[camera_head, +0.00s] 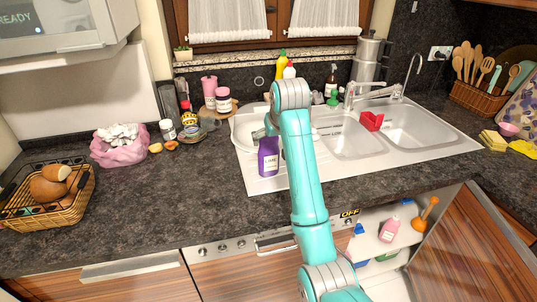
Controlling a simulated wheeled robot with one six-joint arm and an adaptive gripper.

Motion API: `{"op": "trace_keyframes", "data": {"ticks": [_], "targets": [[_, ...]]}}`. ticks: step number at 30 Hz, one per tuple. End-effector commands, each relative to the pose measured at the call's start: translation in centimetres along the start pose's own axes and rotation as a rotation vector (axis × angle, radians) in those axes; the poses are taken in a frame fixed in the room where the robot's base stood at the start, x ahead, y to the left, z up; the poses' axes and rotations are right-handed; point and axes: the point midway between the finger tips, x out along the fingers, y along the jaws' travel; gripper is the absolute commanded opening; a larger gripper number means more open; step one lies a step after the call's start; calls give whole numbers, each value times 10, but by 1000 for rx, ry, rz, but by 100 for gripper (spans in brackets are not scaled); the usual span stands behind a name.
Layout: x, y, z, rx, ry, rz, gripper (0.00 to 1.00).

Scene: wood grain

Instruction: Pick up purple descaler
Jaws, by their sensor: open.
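The purple descaler (268,160) is a purple bottle with a pale label. It stands upright on the white drainboard at the left of the sink, just left of my teal arm. My arm rises from the bottom of the view to a grey joint above the drainboard. I cannot tell how far the gripper is from the bottle.
The double-basin sink (440,146) has a faucet (375,93) and a red holder (371,121). Yellow (281,66) and dark bottles (332,79) stand behind it. A bread basket (49,196) and pink bag (120,150) are left. An open cabinet door (470,250) is lower right.

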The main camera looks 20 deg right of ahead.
Motion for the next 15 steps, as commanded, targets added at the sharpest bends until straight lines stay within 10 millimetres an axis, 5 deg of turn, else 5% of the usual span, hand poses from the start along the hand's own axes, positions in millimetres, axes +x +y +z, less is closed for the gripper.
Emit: {"op": "trace_keyframes", "data": {"ticks": [15], "targets": [[53, -5, -3, 0, -2, 0, 100]]}}
